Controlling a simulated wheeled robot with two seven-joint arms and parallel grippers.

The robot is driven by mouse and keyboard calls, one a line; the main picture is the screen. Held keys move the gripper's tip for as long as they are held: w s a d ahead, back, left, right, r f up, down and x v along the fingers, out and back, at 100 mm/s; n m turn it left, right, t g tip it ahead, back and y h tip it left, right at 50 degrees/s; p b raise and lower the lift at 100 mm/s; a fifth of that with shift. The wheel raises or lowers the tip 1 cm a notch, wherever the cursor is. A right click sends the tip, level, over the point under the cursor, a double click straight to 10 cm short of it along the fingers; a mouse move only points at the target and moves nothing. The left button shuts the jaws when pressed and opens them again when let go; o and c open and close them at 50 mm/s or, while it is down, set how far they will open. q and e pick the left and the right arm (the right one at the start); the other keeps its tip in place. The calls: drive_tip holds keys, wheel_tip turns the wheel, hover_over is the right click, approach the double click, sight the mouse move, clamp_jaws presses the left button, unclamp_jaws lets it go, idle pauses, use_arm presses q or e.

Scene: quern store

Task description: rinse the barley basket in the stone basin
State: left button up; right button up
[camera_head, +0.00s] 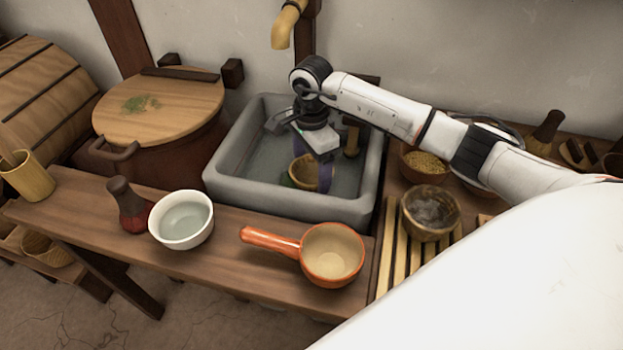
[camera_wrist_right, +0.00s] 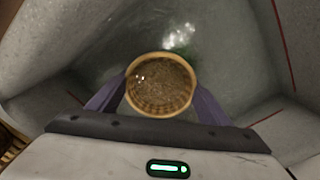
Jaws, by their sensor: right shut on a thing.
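The grey stone basin (camera_head: 285,203) stands at the middle of the counter. My right gripper (camera_head: 308,178) reaches down into it from the right and is shut on the small round barley basket (camera_head: 302,168). In the right wrist view the basket (camera_wrist_right: 160,85) sits upright between the two purple fingers, with brown, grainy contents and small bright glints. It is low inside the basin; I cannot tell whether it touches the floor. A patch of green shows beside it. My left gripper is not in view.
A yellowish spout (camera_head: 286,25) hangs above the basin's back. In front stand a white bowl (camera_head: 181,219), a red-based bottle (camera_head: 130,205) and an orange-handled pan (camera_head: 331,254). A dark bowl (camera_head: 430,213) rests on the slatted rack at right. A wooden-lidded vat (camera_head: 160,105) stands left.

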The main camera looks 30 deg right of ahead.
drive_tip(key=shift+r+p, duration=1.4)
drive_tip(key=shift+r, duration=0.55)
drive_tip(key=shift+r+p, duration=0.45)
drive_tip(key=shift+r, duration=0.2)
wheel_tip(320, 180, up, 2)
drive_tip(key=shift+p, duration=0.65)
drive_tip(key=r, duration=0.1)
use_arm(q)
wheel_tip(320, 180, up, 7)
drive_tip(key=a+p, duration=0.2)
drive_tip(key=p, duration=0.3)
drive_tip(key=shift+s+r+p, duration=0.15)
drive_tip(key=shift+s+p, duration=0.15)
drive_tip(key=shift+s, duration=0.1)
use_arm(e)
wheel_tip(320, 180, up, 8)
hover_over(311, 176)
drive_tip(key=shift+s+f, duration=0.1)
drive_tip(key=shift+f, duration=0.1)
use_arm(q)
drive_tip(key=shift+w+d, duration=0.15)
